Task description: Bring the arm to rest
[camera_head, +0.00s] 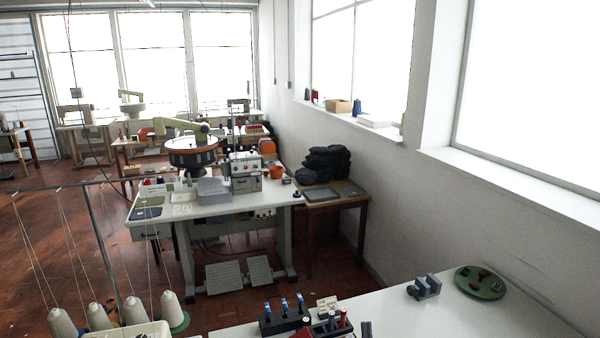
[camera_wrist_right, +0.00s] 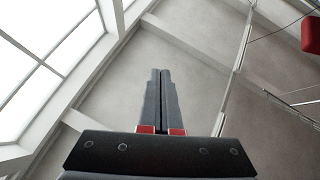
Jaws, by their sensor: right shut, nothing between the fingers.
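My right gripper (camera_wrist_right: 160,76) shows in the right wrist view with its two dark fingers side by side, closed together and holding nothing. The fingers point up toward the ceiling, with red pads at their base and a dark bar below. In the head view a small dark tip (camera_head: 366,330) shows at the bottom edge; I cannot tell for sure whether it is my gripper. My left gripper is in neither view.
A white table (camera_head: 450,310) in front holds a rack of blue-topped tools (camera_head: 284,318), a grey block fixture (camera_head: 424,287) and a green round tray (camera_head: 481,282). A sewing machine station (camera_head: 200,160) stands beyond. Thread cones (camera_head: 134,311) stand at lower left. The table's middle right is clear.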

